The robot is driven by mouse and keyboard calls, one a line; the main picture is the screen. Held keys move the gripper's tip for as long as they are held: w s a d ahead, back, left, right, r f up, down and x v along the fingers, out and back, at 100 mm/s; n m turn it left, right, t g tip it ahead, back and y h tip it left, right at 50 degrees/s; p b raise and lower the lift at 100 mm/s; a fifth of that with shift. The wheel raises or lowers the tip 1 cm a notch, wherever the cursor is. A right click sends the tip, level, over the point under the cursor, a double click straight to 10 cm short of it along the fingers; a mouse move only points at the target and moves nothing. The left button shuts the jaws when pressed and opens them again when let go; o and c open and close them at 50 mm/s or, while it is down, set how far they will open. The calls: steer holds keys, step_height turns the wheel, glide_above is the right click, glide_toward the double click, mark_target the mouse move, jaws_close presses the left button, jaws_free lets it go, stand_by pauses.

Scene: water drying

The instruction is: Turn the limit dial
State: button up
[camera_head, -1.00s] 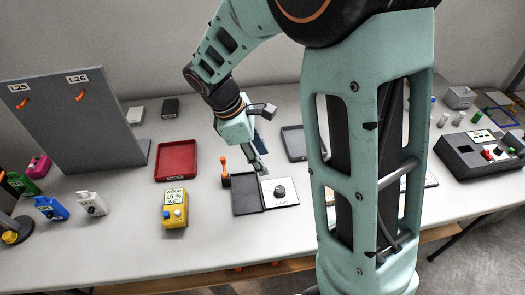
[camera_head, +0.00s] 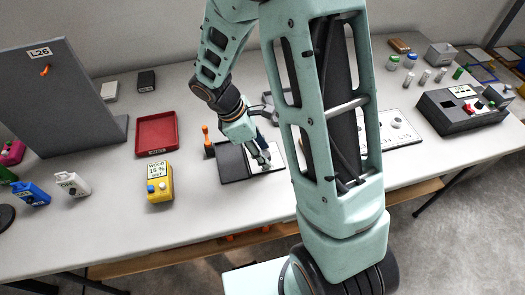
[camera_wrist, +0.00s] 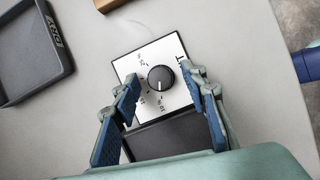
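The limit dial is a round black knob (camera_wrist: 161,78) with a white pointer line, on a white plate (camera_wrist: 135,66) with numbers around it. In the wrist view my gripper (camera_wrist: 168,91) is open, with one blue-padded finger on each side of the knob and a gap on both sides. In the head view the plate (camera_head: 276,158) lies beside a dark panel (camera_head: 233,164), and my gripper (camera_head: 262,158) is over it, hiding the knob. I cannot tell the exact height of the fingertips above the plate.
An orange-handled tool (camera_head: 207,142) stands just left of the dark panel. A yellow moisture meter (camera_head: 159,183) and a red tray (camera_head: 157,133) are further left. A dark tray (camera_wrist: 31,45) lies at upper left in the wrist view. A black control box (camera_head: 462,113) is far right.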

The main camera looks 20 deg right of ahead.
jaws_close()
stand_by(0.3)
steer(key=shift+m, duration=0.3)
steer(key=m, duration=0.1)
steer(key=m+g+p, duration=0.1)
steer(key=m, duration=0.1)
steer(key=shift+w+r+m+y, duration=0.1)
steer(key=shift+w+m+y, duration=0.1)
steer(key=shift+m+y, duration=0.15)
steer(key=shift+w+d+m+g+y+p, duration=0.1)
steer(key=shift+m+g+y+p, duration=0.3)
steer(key=shift+m, duration=0.7)
steer(key=shift+m+g+y+p, duration=0.3)
steer(key=shift+m+g, duration=0.2)
steer(key=shift+m, duration=0.55)
jaws_free()
